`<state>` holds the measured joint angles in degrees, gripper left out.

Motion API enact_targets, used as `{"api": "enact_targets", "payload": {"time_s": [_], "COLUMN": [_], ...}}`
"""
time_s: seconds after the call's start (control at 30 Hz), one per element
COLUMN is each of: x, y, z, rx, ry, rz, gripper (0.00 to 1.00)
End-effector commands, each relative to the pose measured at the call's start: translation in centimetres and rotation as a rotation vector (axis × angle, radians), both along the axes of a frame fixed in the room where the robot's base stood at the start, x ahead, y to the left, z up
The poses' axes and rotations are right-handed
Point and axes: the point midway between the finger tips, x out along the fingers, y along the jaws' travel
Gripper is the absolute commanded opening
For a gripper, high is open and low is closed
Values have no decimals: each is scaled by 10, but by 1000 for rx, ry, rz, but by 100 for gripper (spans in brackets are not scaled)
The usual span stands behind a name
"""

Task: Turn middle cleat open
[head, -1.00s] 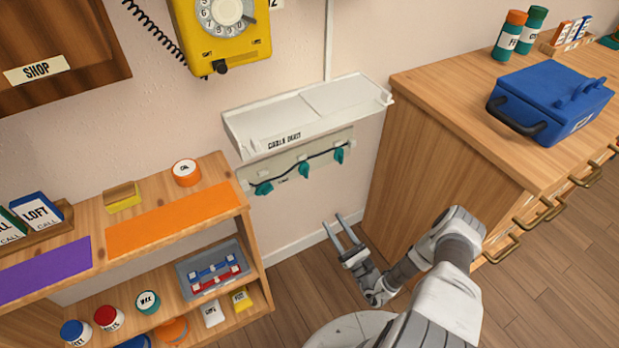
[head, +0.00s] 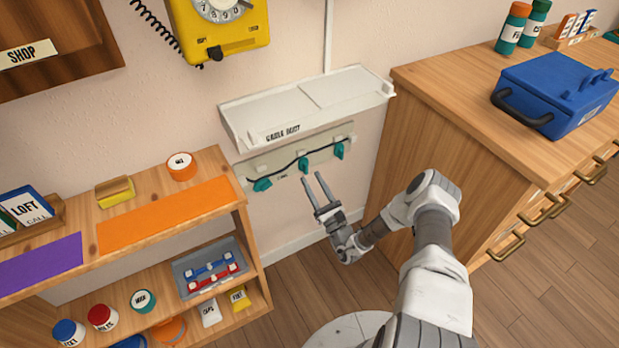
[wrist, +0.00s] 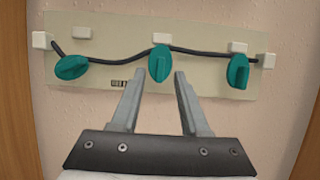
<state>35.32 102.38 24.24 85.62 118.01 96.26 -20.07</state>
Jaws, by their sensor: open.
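Three teal cleats sit in a row on a pale wall board (head: 285,165), with a dark cable running along them. The middle cleat (head: 303,164) stands roughly upright in the wrist view (wrist: 160,64). The left cleat (head: 262,184) is tilted, nearer to lying flat, and the right cleat (head: 339,150) is slightly tilted. My gripper (head: 313,178) is open and empty, just below the middle cleat. In the wrist view its fingertips (wrist: 158,74) lie to either side below the middle cleat; whether they touch it I cannot tell.
A white shelf (head: 310,103) juts from the wall above the board. An open wooden shelf unit (head: 215,170) stands at the left, and a wooden cabinet (head: 440,120) stands close at the right. A yellow dial phone (head: 220,25) hangs above.

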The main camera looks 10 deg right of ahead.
Motion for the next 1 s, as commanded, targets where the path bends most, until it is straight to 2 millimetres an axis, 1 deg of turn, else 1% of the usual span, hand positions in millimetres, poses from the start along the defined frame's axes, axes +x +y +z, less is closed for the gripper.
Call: {"api": "enact_targets", "payload": {"time_s": [0.03,0.1,0.2,0.53,0.57,0.7,0.8,1.0], "x": [7,14,20,23,23,23,23,23], "y": [3,4,7,7,7,7,7,7], "z": [2,5,8,10,10,10,10,10], "rx": [-1,-1,0,0,0,0,0,0], "ry": [-3,-2,-1,0,0,0,0,0], "rz": [2,1,2,0,0,0,1,1], "gripper": [45,45,45,45,41,16,0,0]}}
